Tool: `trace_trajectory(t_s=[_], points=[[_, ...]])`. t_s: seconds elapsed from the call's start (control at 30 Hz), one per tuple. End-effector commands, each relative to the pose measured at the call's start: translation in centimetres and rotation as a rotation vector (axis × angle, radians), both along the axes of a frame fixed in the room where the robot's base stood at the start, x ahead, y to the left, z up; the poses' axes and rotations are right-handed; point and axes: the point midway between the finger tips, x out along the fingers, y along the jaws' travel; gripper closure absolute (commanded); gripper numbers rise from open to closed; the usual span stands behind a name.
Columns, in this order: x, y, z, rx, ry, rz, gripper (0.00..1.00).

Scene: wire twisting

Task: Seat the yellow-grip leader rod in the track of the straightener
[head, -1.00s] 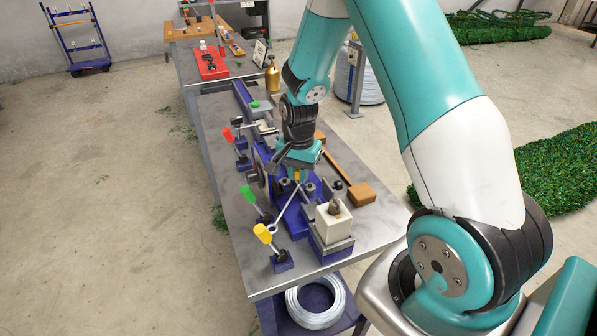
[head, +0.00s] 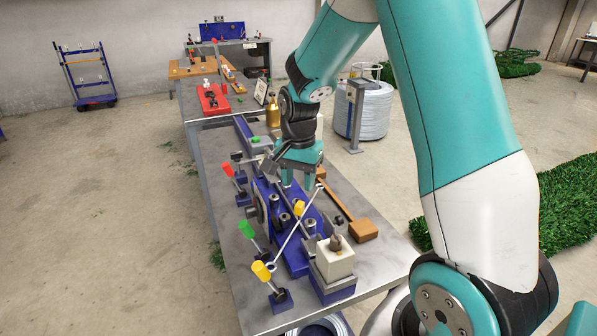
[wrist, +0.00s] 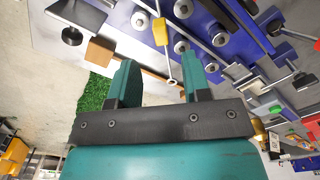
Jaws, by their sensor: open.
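The leader rod, with its yellow grip (head: 299,208), slants across the blue straightener (head: 291,249) in the head view, not in line with its row of rollers. One ring end is at lower left by the yellow-handled lever, the other at upper right. I cannot tell whether the rod rests on the straightener or is above it. My gripper (head: 298,181) is open and empty, just beyond the grip. In the wrist view, the yellow grip (wrist: 161,32) lies ahead of the open fingers (wrist: 162,70), and the near ring end is between them, apart from both.
Red, green (head: 247,230) and yellow (head: 261,270) levers line the bench's left side.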

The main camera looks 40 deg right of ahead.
Motion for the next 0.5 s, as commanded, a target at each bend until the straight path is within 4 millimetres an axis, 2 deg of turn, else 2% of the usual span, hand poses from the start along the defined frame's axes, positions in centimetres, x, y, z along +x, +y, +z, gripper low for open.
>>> trace_trajectory(t_s=[0.1,0.27,0.37,0.47,0.5], points=[[0.1,0.0,1.9,0.000,-0.004,0.000,0.56],[-0.1,0.5,3.6,0.004,-0.006,0.025,0.56],[-1.4,3.6,5.3,0.033,-0.029,0.188,0.56],[-4.7,9.2,7.7,0.088,-0.080,0.515,0.56],[-6.6,11.5,8.6,0.113,-0.105,0.670,0.56]])
